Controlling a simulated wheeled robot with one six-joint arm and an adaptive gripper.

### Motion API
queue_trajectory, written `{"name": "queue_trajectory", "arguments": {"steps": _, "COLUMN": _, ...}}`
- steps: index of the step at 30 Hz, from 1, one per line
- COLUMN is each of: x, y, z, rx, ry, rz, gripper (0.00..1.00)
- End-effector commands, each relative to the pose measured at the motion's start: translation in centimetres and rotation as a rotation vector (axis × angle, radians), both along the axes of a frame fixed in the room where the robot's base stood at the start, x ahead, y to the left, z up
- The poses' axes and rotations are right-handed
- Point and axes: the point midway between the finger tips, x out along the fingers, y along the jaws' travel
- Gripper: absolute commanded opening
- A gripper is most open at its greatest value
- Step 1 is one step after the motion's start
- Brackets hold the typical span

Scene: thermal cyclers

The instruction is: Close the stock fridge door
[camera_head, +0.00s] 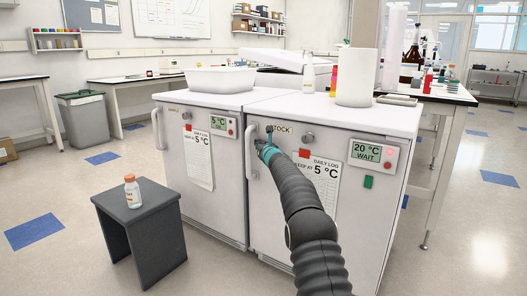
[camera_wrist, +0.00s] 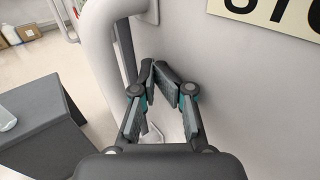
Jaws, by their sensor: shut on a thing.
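The stock fridge (camera_head: 345,120) is the right one of two white units, with a yellow STOCK label (camera_head: 279,128) on its door (camera_head: 285,225). The door looks flush or nearly so with the body; I cannot tell whether it is fully shut. Its display (camera_head: 370,152) reads 20 °C WAIT. My gripper (camera_head: 267,150) is at the upper part of the white door handle (camera_head: 249,165). The STOCK label (camera_wrist: 270,12) shows at upper right.
A second fridge (camera_head: 205,155) stands close on the left, with a white tub (camera_head: 220,80) on top. A dark stool (camera_head: 140,225) with a small orange-capped bottle (camera_head: 132,192) stands in front of it. The floor at front left is otherwise open.

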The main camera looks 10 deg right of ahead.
Motion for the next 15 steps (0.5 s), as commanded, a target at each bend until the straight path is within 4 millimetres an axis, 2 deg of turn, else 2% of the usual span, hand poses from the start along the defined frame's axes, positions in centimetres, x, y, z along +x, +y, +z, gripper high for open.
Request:
{"name": "queue_trajectory", "arguments": {"steps": 1, "x": -0.3, "y": -0.5, "z": -0.1, "rx": 0.002, "ry": 0.004, "rz": -0.006, "gripper": 0.0}}
{"name": "queue_trajectory", "arguments": {"steps": 15, "x": -4.5, "y": 0.0, "z": 0.1, "rx": 0.001, "ry": -0.001, "rz": 0.005, "gripper": 0.0}}
